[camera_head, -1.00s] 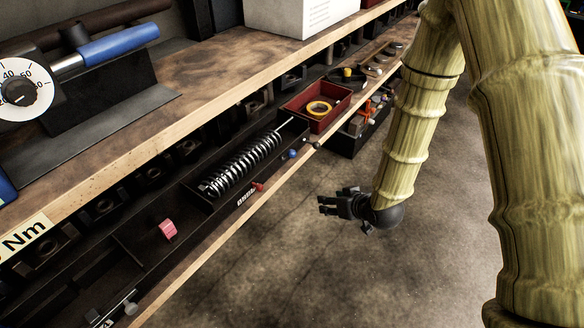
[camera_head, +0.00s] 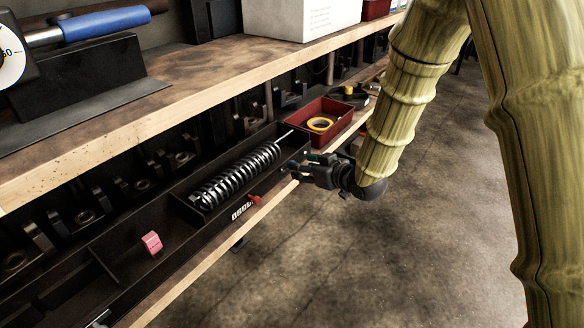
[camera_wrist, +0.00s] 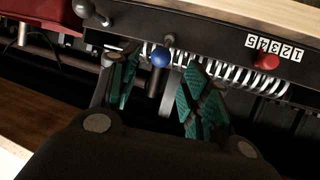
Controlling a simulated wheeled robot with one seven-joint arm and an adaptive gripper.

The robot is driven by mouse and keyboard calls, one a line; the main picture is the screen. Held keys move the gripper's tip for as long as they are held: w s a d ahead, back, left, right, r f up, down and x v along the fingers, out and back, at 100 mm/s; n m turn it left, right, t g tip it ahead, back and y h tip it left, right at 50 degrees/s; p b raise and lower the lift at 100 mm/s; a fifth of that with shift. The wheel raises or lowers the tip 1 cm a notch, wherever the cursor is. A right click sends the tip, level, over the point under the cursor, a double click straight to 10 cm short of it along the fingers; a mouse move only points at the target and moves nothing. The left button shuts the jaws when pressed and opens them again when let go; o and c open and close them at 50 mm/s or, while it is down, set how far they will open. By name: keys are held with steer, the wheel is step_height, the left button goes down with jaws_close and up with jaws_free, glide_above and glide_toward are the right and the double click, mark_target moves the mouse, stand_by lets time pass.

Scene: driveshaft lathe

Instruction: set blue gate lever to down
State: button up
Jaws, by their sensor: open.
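The blue gate lever shows as a blue ball knob (camera_wrist: 160,58) in the wrist view, on the front of a black trough. It lies between the two green-padded fingertips of my gripper (camera_wrist: 163,70), with a gap to each side. My gripper is open and not closed on it. In the head view my gripper (camera_head: 298,172) is at the trough's front edge, just right of the spring, and mostly hides the blue knob. Whether the lever is up or down, I cannot tell.
A red knob (camera_wrist: 267,60) sits beside a number label, and a grey knob (camera_wrist: 83,8) is on the other side. A coil spring (camera_head: 235,178) lies in the trough. A red tray (camera_head: 330,112) holds yellow tape. The wooden shelf (camera_head: 180,90) overhangs behind. The floor in front is clear.

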mark_target(288, 167)
steer(key=b+x, duration=0.1)
steer(key=x, duration=0.6)
steer(key=shift+b, duration=0.35)
jaws_close()
